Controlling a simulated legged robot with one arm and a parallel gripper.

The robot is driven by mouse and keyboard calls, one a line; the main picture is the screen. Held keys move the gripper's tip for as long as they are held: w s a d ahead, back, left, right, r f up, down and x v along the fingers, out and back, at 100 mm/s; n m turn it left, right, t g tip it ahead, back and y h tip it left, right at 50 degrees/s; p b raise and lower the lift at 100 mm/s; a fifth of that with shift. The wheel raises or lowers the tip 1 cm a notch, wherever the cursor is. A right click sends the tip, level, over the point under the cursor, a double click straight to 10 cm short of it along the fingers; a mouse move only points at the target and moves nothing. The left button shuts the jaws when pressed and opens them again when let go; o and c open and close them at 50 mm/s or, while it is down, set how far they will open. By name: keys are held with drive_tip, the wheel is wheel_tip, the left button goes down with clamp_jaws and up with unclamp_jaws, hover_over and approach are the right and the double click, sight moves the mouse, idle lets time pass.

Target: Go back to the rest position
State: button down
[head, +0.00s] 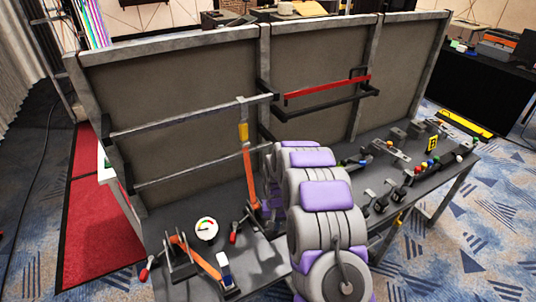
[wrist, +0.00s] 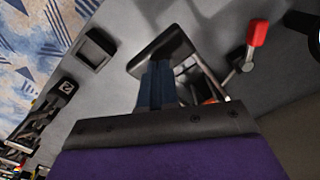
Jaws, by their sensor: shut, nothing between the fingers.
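My gripper (wrist: 160,80) shows in the wrist view, shut and empty, beyond the purple and black housing at the bottom. It is over the grey bench top, and its height above the bench is hard to tell. In the head view my grey and purple arm reaches across the middle of the bench (head: 262,262) and hides the gripper. A red-handled lever (wrist: 257,35) is to the right of the gripper in the wrist view, apart from it.
Left on the bench are a round gauge (head: 206,230), an orange lever (head: 197,257) and an upright orange bar (head: 250,172). Several knobs and valves (head: 400,175) line the right side. A tall framed panel (head: 180,95) with rails (head: 330,95) stands behind. Patterned carpet lies open at right.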

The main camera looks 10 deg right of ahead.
drive_tip(key=s+a+r+n, duration=0.1)
drive_tip(key=s+r, duration=1.5)
drive_tip(key=r, duration=0.4)
drive_tip(key=s+r+g, duration=0.1)
drive_tip(key=s+r, duration=0.2)
drive_tip(key=s, duration=1)
drive_tip(key=s+d+r+n, duration=0.1)
drive_tip(key=s+r, duration=0.3)
drive_tip(key=s, duration=0.9)
drive_tip(key=shift+r+g+b, duration=0.2)
drive_tip(key=shift+g+b, duration=0.1)
drive_tip(key=shift+g, duration=0.1)
